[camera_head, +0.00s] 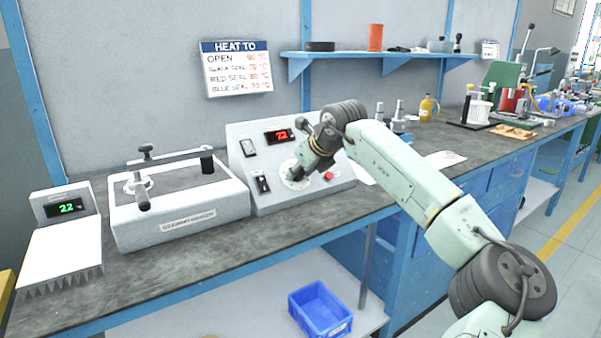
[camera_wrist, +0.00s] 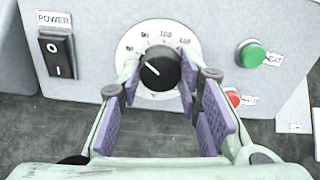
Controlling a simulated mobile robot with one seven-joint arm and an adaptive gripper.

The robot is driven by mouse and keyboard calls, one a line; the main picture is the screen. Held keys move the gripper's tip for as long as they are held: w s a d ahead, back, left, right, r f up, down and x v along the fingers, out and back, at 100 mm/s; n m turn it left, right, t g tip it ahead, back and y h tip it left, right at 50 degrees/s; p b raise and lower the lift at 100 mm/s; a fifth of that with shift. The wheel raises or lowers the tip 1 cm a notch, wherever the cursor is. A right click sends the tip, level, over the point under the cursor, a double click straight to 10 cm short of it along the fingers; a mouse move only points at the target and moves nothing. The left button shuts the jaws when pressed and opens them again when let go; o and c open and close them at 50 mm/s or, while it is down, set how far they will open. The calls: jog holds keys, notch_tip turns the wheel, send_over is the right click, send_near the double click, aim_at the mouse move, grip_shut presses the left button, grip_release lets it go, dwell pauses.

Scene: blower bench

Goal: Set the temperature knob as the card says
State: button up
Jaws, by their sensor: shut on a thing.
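The black temperature knob (camera_wrist: 160,68) sits on a white numbered dial (camera_wrist: 128,50) on the grey sloped control box (camera_head: 240,150). Its white line points to the upper left in the wrist view. My gripper (camera_wrist: 159,80) is shut on the knob, with a purple pad at each side. The box's red display (camera_head: 279,136) appears to read 22.
A power switch (camera_wrist: 56,55) is left of the dial; a green button (camera_wrist: 251,54) and a red button (camera_wrist: 232,98) are right of it. A grey clamp fixture (camera_head: 180,212) and a unit with a green display (camera_head: 66,208) stand left. A shelf (camera_head: 375,54) hangs above.

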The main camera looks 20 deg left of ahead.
jog(key=shift+m, duration=2)
jog(key=o, duration=1.1)
jog(key=shift+o, duration=0.2)
jog(key=v, duration=1.2)
jog(key=shift+r, duration=0.2)
jog(key=shift+a, duration=0.15)
